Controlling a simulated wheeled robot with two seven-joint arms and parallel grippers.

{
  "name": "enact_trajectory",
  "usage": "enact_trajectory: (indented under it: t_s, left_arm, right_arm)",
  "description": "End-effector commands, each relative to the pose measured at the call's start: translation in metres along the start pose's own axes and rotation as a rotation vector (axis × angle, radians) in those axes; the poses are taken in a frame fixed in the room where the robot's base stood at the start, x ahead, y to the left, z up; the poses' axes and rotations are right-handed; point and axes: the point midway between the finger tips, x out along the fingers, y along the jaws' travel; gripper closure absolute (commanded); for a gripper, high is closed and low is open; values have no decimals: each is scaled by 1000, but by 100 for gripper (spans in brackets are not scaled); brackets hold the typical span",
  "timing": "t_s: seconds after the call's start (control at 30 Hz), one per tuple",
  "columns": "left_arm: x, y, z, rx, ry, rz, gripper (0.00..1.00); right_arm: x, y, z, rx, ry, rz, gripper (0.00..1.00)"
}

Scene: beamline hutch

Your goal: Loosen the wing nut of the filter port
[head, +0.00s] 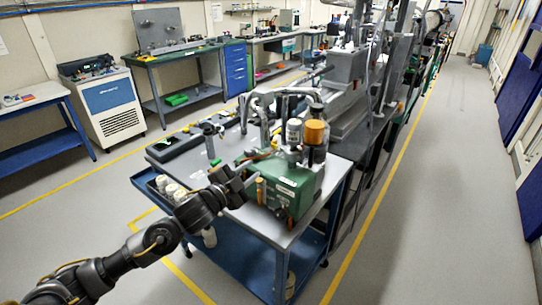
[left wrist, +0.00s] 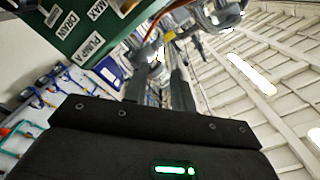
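A green pump unit (head: 297,188) sits on the near end of the grey-topped cart, with an orange-capped cylinder (head: 315,133) and metal fittings on top. In the left wrist view the green housing (left wrist: 88,22) shows at the upper left, tilted, with labels reading PUMP A, DRAIN and MAX. My left gripper (head: 249,177) is at the left side of the pump, close to its fittings. In the left wrist view its two fingers (left wrist: 158,78) stand apart with a gap between them and nothing visibly held. I cannot make out the wing nut or the filter port. My right gripper is not in view.
Metal piping (head: 262,103) arches behind the pump. A beamline stands beyond. The floor at right is clear.

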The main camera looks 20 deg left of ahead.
Motion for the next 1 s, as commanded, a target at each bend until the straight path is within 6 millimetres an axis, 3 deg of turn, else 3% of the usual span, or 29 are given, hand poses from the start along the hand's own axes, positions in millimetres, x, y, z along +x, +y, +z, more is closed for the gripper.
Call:
enact_trajectory:
  t_s: [0.6, 1.0]
  left_arm:
    - [95, -1, -1, 1, -2, 0, 75]
    - [105, 0, 0, 2, -1, 1, 75]
  right_arm:
    - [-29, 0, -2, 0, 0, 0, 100]
    - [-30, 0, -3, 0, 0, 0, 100]
